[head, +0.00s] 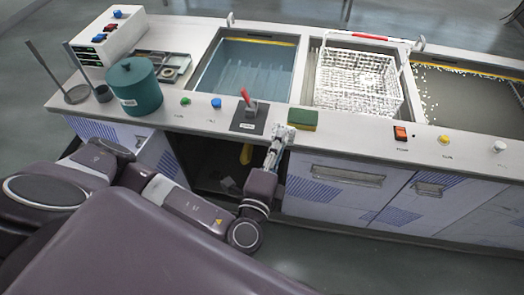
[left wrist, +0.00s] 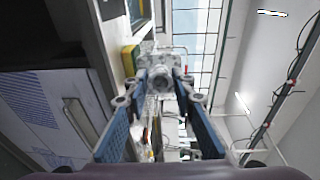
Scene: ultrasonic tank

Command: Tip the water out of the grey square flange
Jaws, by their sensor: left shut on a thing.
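The grey square flange (left wrist: 158,73) is between the two fingertips of my left gripper (left wrist: 160,88) in the left wrist view. Its round hub faces the camera. In the head view my left gripper (head: 279,141) is just in front of the counter's front edge, shut on the flange (head: 285,131). The flange looks small there, and its tilt is hard to tell. I cannot see any water in it. My right gripper is not in view.
A green-yellow sponge (head: 303,120) and a red-handled lever (head: 248,107) are close by on the counter. Behind are a water-filled tank (head: 199,68), a white wire basket (head: 319,78) and a tank with white floating bits (head: 416,87). A teal pot (head: 137,92) stands left.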

